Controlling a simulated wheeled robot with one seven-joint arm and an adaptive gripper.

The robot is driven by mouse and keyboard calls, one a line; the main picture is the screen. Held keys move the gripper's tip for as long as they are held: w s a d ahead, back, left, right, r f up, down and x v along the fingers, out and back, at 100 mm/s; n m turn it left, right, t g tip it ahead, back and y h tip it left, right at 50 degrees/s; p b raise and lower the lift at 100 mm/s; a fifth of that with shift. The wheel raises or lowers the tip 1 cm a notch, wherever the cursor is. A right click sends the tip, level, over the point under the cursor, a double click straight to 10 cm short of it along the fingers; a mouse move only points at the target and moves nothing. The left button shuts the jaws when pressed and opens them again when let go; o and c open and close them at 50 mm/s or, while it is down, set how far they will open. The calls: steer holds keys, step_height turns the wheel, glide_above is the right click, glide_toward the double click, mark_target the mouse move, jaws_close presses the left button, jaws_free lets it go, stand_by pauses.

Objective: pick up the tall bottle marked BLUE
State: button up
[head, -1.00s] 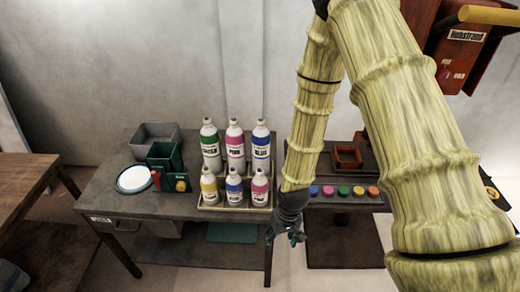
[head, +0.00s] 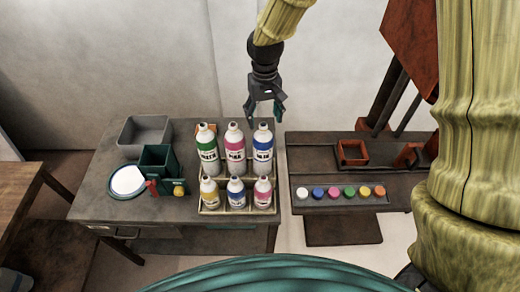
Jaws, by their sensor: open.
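The tall bottle marked BLUE (head: 263,156) is white with a blue band and stands upright at the right end of the back row in a rack (head: 238,208) on the grey table. My gripper (head: 265,115) is open and empty, fingers pointing down. In the picture it is just above the BLUE bottle's cap; the depth between them is hard to tell. A tall bottle with a pink band (head: 235,158) and one with a green band (head: 207,158) stand to its left.
Short bottles with yellow (head: 210,194), blue (head: 236,194) and pink (head: 262,194) labels fill the front row. A grey bin (head: 145,132), a green box (head: 157,161) and a white plate (head: 126,181) stand left. Coloured caps (head: 349,193) line the right bench.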

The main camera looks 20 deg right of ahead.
mark_target(264, 127)
steer(key=s, duration=0.1)
steer(key=f, duration=0.1)
steer(key=s, duration=0.1)
steer(key=shift+s+a+f+p, duration=0.25)
steer(key=shift+s+a+p, duration=0.05)
steer(key=shift+p, duration=0.1)
steer(key=shift+f, duration=0.2)
steer(key=shift+w+f, duration=1.2)
steer(key=shift+f, duration=0.05)
steer(key=shift+s+f+p, duration=0.25)
steer(key=shift+s+p, duration=0.25)
steer(key=shift+p, duration=0.05)
steer(key=shift+s+f+p, duration=0.25)
steer(key=shift+s+p, duration=0.2)
steer(key=shift+p, duration=0.05)
steer(key=f, duration=0.1)
steer(key=w+f+p, duration=0.1)
steer(key=f, duration=0.1)
steer(key=shift+f, duration=0.15)
steer(key=shift+s, duration=0.3)
steer(key=shift+w, duration=0.15)
steer(key=c, duration=0.5)
jaws_close()
